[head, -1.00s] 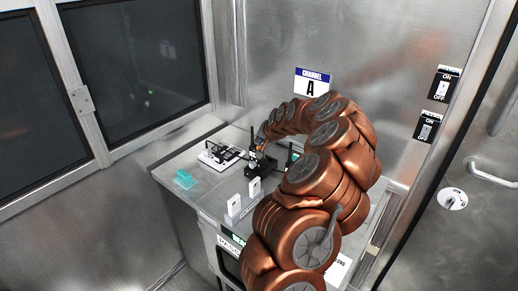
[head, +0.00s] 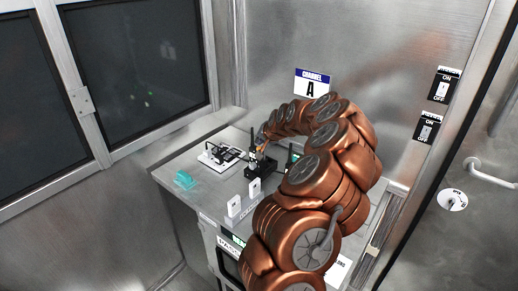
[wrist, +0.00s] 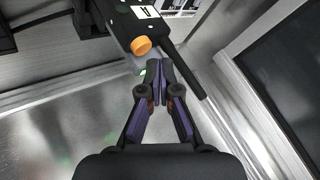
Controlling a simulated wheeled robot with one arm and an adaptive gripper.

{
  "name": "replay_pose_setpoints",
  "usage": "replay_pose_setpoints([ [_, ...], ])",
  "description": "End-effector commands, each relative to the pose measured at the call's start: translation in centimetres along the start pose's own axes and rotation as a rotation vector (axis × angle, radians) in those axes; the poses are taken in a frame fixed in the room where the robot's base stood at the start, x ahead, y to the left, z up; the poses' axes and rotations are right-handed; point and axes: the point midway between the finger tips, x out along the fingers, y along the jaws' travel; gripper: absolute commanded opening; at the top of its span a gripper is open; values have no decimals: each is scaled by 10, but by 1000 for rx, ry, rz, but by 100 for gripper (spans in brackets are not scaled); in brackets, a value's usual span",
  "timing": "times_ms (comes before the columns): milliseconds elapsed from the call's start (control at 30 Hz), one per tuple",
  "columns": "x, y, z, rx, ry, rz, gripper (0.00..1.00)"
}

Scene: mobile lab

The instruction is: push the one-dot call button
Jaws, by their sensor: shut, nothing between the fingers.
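Two small white upright plates with a small dark mark each stand along the front edge of the bench: a nearer one (head: 234,206) and a farther one (head: 254,187). They may be the call buttons, but I cannot read any dots on them. My gripper (wrist: 157,68) is shut and empty in the wrist view. Its fingertips appear just below a black device (wrist: 158,20) with an orange knob (wrist: 141,46); I cannot tell whether they touch. In the head view my copper arm curves over the bench, and the gripper is small and hard to make out among the dark equipment.
A "Channel A" sign (head: 312,83) and two ON/OFF switches (head: 439,90) are on the walls. My arm hides the bench's right side.

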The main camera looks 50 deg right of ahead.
Motion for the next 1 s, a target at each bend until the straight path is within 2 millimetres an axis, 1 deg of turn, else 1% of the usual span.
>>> replay_pose_setpoints([
  [500,6,4,5,0,0,0,0],
  [1000,6,4,5,0,0,0,0],
])
